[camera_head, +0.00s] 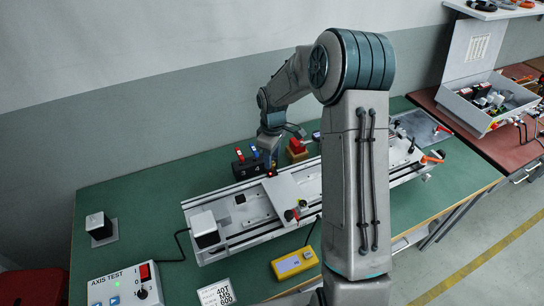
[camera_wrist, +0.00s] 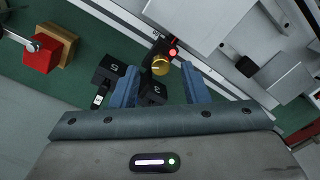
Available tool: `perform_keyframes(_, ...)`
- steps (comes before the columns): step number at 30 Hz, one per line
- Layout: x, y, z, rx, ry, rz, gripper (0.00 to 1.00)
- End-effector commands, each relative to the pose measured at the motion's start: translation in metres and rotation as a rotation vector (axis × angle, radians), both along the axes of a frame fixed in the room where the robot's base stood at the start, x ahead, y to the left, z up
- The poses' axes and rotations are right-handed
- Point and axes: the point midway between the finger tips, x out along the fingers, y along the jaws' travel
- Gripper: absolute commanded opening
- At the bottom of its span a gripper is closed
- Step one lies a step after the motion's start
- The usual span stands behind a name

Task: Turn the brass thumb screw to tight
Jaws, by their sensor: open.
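The brass thumb screw (camera_wrist: 160,65) shows in the wrist view as a round gold knob at the near edge of the gantry rail, beside a small glowing red light (camera_wrist: 173,52). My gripper (camera_wrist: 161,78) is open, its two blue fingers apart, one on each side of the knob's line. I cannot tell whether the fingers reach the knob's depth, and no contact shows. In the head view my gripper (camera_head: 270,150) points down at the rail's back edge, where the red light (camera_head: 271,173) shows; the screw is not clear there.
Black blocks marked 5 (camera_wrist: 112,68) and 3 (camera_wrist: 153,90) stand close to my fingers. A red block on a wooden base (camera_wrist: 50,48) is at the left. The light gantry carriage (camera_head: 285,190) lies in front. A yellow device (camera_head: 294,263) and AXIS TEST box (camera_head: 122,288) are nearer.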

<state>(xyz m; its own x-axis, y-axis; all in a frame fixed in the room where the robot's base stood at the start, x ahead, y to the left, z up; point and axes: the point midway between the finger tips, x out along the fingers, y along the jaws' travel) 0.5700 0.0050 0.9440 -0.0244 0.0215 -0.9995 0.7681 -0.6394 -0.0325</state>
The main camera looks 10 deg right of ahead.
Motion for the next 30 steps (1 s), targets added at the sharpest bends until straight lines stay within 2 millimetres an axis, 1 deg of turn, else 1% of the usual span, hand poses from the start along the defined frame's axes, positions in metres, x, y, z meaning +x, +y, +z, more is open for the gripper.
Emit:
perform_keyframes(4,-0.0005,0.0006,-0.0092,0.001,0.001,0.001,0.41)
perform_keyframes(12,-0.0003,0.0005,-0.0108,0.000,-0.001,0.001,0.41)
perform_keyframes(13,-0.0003,0.0005,-0.0108,0.000,-0.001,0.001,0.39)
perform_keyframes(14,-0.0003,0.0005,-0.0107,0.000,-0.001,0.001,0.30)
perform_keyframes(15,-0.0003,0.0005,-0.0106,-0.001,-0.001,0.001,0.19)
perform_keyframes(17,-0.0003,0.0005,-0.0106,0.000,-0.001,0.001,0.03)
perform_keyframes(18,-0.0003,0.0005,-0.0105,0.000,-0.001,0.001,0.00)
perform_keyframes(25,-0.0002,0.0004,-0.0107,0.000,-0.001,-0.009,0.00)
perform_keyframes(30,-0.0002,0.0005,-0.0115,-0.001,-0.002,-0.057,0.00)
